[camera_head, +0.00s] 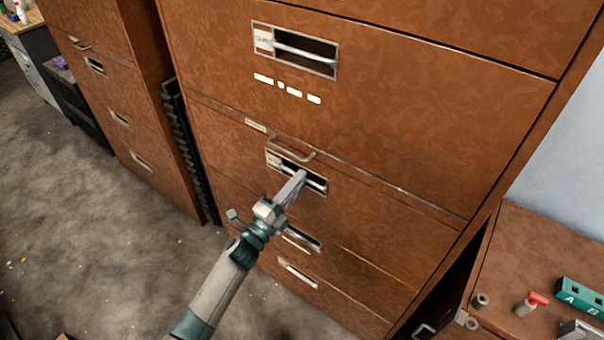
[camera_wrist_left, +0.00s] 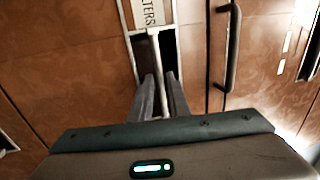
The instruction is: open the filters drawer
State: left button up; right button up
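The filters drawer (camera_head: 375,210) is a brown drawer front in the tall cabinet and looks closed, flush with its neighbours. Its recessed handle (camera_head: 316,185) has a pale bar in a metal frame. In the left wrist view a label ending in "LTERS" (camera_wrist_left: 148,13) sits at the top of that frame, above the handle bar (camera_wrist_left: 155,55). My left gripper (camera_head: 294,184) is at the handle. In the left wrist view its two fingers (camera_wrist_left: 161,80) stand apart on either side of the bar, with a gap visible. Contact cannot be told. My right gripper is not in view.
A thin pull-out strip with a wire handle (camera_head: 293,152) runs just above the drawer. More drawers lie above and below. A second cabinet (camera_head: 120,95) stands at left. A brown surface (camera_head: 540,250) at right holds small items. Grey floor (camera_head: 90,240) is open at left.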

pick_arm(q)
jog(key=shift+x, duration=1.05)
jog(key=shift+c, duration=0.3)
grip_shut()
jog(key=shift+f, duration=0.1)
dwell(0.4)
